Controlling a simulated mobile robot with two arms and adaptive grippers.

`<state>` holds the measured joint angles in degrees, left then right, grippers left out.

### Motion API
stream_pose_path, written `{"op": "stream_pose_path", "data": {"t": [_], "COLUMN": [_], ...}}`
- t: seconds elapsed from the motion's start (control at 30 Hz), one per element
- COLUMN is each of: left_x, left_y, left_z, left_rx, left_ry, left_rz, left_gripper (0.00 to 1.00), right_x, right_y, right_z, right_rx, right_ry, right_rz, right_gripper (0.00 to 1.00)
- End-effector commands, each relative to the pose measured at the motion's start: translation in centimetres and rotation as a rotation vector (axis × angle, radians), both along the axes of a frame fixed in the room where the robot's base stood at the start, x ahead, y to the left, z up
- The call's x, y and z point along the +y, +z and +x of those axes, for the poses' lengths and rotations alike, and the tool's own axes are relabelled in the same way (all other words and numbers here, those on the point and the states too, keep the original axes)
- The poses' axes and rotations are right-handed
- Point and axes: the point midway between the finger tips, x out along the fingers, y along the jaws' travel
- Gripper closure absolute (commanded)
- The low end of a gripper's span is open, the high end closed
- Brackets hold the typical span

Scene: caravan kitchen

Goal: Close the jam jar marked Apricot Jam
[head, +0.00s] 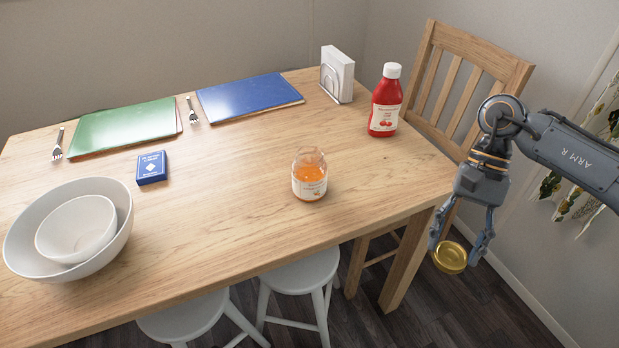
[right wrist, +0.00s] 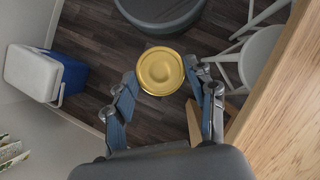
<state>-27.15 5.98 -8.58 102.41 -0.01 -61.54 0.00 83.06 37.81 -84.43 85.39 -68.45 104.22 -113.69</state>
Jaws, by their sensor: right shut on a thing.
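The jam jar (head: 309,176) stands upright and open on the wooden table (head: 240,215), with orange jam inside and a white label too small to read. My right gripper (head: 457,250) is shut on a gold lid (head: 450,257), off the table's right end and lower than the tabletop. In the right wrist view the lid (right wrist: 160,71) sits between the two fingertips (right wrist: 163,85), its round face toward the camera. The jar is not in the right wrist view. My left gripper is not in view.
A red ketchup bottle (head: 385,102) and a napkin holder (head: 337,75) stand behind the jar. White bowls (head: 20,245), a blue card box (head: 152,168), placemats and forks lie left. A wooden chair (head: 470,75) stands at the right end; stools (head: 300,270) stand in front.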

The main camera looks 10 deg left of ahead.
Motion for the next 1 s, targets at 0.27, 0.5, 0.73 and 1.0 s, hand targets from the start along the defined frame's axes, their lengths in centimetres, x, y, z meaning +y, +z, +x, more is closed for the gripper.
{"op": "stream_pose_path", "data": {"t": [0.27, 0.5, 0.73, 1.0], "left_x": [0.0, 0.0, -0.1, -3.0], "left_y": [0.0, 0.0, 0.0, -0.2], "left_z": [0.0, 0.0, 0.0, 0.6], "left_rx": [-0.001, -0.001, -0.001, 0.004], "left_ry": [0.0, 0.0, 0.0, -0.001], "left_rz": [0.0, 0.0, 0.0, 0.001], "left_gripper": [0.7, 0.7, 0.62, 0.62], "right_x": [-2.0, -2.1, -2.2, -5.3], "right_y": [-0.3, -0.3, -0.3, -0.2], "right_z": [-0.2, -0.2, -0.1, 0.8], "right_rx": [-0.003, -0.003, -0.003, -0.004], "right_ry": [0.254, 0.269, 0.267, 0.266], "right_rz": [0.002, 0.003, 0.002, -0.002], "right_gripper": [0.53, 0.53, 0.53, 0.53]}}
